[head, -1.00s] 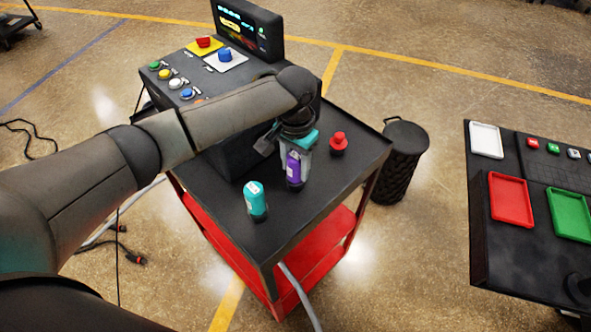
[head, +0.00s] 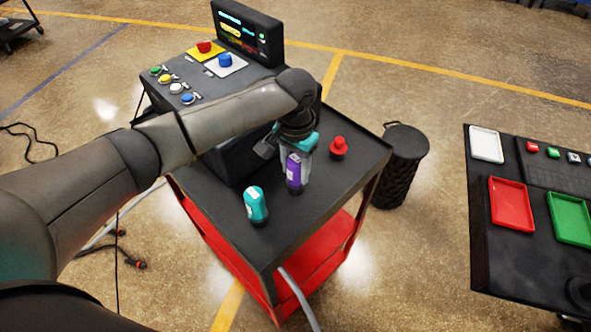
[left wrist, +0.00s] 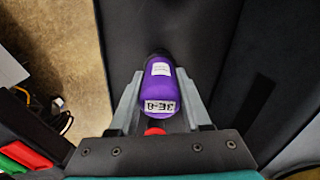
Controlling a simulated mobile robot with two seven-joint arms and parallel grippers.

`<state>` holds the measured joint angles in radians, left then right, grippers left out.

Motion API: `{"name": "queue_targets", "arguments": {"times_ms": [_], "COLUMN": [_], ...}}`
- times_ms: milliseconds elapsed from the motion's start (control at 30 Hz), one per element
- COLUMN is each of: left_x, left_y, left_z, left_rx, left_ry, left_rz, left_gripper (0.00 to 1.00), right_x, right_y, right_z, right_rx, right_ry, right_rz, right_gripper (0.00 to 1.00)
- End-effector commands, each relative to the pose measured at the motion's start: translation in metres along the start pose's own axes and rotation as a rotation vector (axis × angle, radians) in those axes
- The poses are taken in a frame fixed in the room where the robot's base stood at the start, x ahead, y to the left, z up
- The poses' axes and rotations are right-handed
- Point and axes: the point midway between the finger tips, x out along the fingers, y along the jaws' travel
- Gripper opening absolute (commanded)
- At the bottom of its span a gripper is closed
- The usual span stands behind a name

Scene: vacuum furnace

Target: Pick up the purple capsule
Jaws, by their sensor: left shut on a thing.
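The purple capsule (head: 294,172) with a white label stands upright on the black top of the cart (head: 300,222). My left gripper (head: 297,158) reaches down from above and is shut on it. In the left wrist view the purple capsule (left wrist: 160,88) sits between the two grey fingers of my left gripper (left wrist: 160,100), with its printed end toward the camera. I cannot tell whether a small gap lies under the capsule. My right gripper is not in view.
A teal capsule (head: 256,205) stands front left of the purple one, and a red capsule (head: 339,148) behind right. A control box with a screen (head: 246,32) fills the cart's back. A black bin (head: 402,165) and a side table with trays (head: 511,203) are to the right.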

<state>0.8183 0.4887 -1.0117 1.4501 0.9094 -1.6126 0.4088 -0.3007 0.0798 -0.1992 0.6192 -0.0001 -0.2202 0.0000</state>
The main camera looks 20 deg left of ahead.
Motion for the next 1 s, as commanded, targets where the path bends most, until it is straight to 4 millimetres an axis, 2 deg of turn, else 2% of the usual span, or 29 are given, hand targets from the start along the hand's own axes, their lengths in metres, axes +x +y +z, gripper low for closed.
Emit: {"name": "queue_targets", "arguments": {"times_ms": [167, 267, 500, 700, 833, 1000], "left_x": [-0.025, -0.048, -0.12, -0.17, -0.186, -0.195], "left_y": [0.0, 0.0, 0.0, 0.0, -0.001, 0.0], "left_z": [-0.001, -0.002, -0.002, -0.001, -0.001, -0.001], "left_rx": [0.001, 0.002, 0.002, 0.002, 0.0, 0.001], "left_ry": [0.005, 0.009, 0.01, 0.006, 0.003, 0.002], "left_rz": [0.0, 0.0, 0.0, -0.001, -0.002, 0.0], "left_gripper": [0.0, 0.0, 0.0, 0.0, 0.0, 0.0], "right_x": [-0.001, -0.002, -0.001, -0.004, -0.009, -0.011], "right_y": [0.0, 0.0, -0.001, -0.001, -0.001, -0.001], "right_z": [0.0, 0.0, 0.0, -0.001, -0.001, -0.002], "right_rx": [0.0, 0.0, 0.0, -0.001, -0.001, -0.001], "right_ry": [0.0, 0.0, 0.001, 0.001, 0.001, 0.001], "right_rz": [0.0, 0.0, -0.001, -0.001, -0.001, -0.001], "right_gripper": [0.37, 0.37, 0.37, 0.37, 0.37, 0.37]}}
